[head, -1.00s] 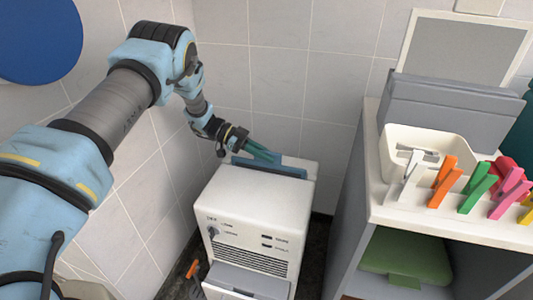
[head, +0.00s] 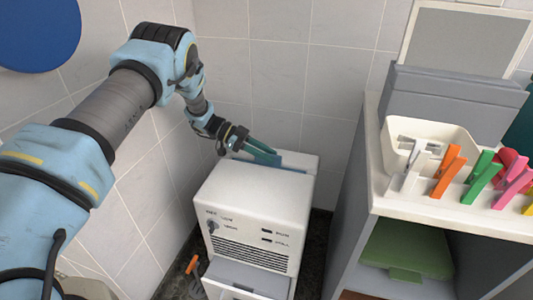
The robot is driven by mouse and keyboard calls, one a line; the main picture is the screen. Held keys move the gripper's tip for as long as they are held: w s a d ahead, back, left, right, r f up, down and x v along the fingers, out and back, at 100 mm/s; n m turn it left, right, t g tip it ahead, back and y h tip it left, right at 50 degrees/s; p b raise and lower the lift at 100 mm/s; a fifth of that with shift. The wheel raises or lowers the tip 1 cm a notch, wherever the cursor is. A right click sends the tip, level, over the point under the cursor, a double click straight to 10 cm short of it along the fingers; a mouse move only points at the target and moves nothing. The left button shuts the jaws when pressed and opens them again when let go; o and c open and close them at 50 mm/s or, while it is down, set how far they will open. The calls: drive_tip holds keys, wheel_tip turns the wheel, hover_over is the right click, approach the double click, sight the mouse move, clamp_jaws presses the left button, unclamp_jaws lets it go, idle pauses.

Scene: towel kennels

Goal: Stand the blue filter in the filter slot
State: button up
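The white machine (head: 250,205) stands in the corner, with knobs, labels and a vent on its front. A blue strip (head: 292,161), which looks like the upper edge of the blue filter, shows along the rear of its top. The filter slot itself is hidden under this strip, so I cannot tell how deep the filter sits. My gripper (head: 265,151) reaches in from the left with its teal fingers just above the strip. The fingers look spread, with a gap between them and nothing visibly held. They partly cover the strip.
A shelf unit stands close on the right. On its top are a cream tray (head: 390,150), several coloured pegs (head: 448,172) and a grey box (head: 450,105). A green folded cloth (head: 405,250) lies on the lower shelf. Tiled walls rise behind and left.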

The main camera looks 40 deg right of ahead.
drive_tip(key=shift+o, duration=1.4)
drive_tip(key=shift+s+a+f, duration=0.15)
drive_tip(key=shift+f, duration=0.55)
drive_tip(key=v, duration=0.7)
drive_tip(key=shift+d+r, duration=0.25)
drive_tip(key=shift+r, duration=0.15)
drive_tip(key=shift+w+a+r, duration=0.25)
drive_tip(key=shift+w+r, duration=0.1)
drive_tip(key=shift+w, duration=0.05)
drive_tip(key=shift+s, duration=0.15)
